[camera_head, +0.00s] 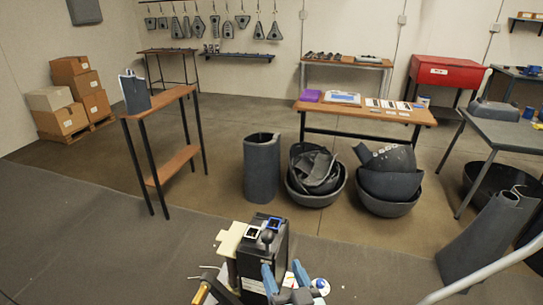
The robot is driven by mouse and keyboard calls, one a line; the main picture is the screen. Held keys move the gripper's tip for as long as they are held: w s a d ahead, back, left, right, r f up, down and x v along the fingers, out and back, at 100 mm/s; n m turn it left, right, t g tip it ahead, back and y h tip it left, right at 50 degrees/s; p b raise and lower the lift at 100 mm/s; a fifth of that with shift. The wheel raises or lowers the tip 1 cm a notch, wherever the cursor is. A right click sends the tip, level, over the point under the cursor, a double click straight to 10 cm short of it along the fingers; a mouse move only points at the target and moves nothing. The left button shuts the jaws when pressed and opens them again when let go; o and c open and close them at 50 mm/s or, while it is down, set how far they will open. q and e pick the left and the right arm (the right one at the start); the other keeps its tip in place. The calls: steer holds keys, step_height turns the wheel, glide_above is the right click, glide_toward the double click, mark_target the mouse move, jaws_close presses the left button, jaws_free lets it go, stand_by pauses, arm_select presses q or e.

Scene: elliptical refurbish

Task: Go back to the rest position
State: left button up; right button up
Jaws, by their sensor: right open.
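My right gripper (285,279) shows at the bottom middle of the head view, with two blue fingers standing apart and nothing seen between them. It is in front of a dark box-like stand (272,250) with a black knob and small blue-and-white framed pieces on top. I cannot tell whether the gripper touches the stand. My left gripper does not show.
A narrow wooden shelf table (158,103) stands at left. A grey cylinder (262,168) and two bins of grey parts (318,198) (388,205) stand mid-floor. Grey floor at left is clear.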

steer(key=s+d+f+m+g+p, duration=0.1)
steer(key=d+f+g+p, duration=0.15)
steer(key=f, duration=0.55)
steer(key=s+d+f+g+h+p, duration=0.1)
steer(key=f+g, duration=0.2)
steer(key=f, duration=0.5)
steer(key=s+d+f+m+g+p, duration=0.1)
steer(key=s+d+f+g+p, duration=0.15)
steer(key=f, duration=0.55)
steer(key=s+d+f+m+g+p, duration=0.1)
steer(key=s+f+g, duration=0.4)
steer(key=s, duration=0.5)
steer(key=s+d+f+m+g+p, duration=0.1)
steer(key=s+f+g+p, duration=0.3)
steer(key=s+f, duration=0.4)
steer(key=s+m+g, duration=0.1)
steer(key=s, duration=0.2)
steer(key=shift+s+d+f, duration=0.2)
steer(key=shift+s+d, duration=0.1)
steer(key=shift+d, duration=0.05)
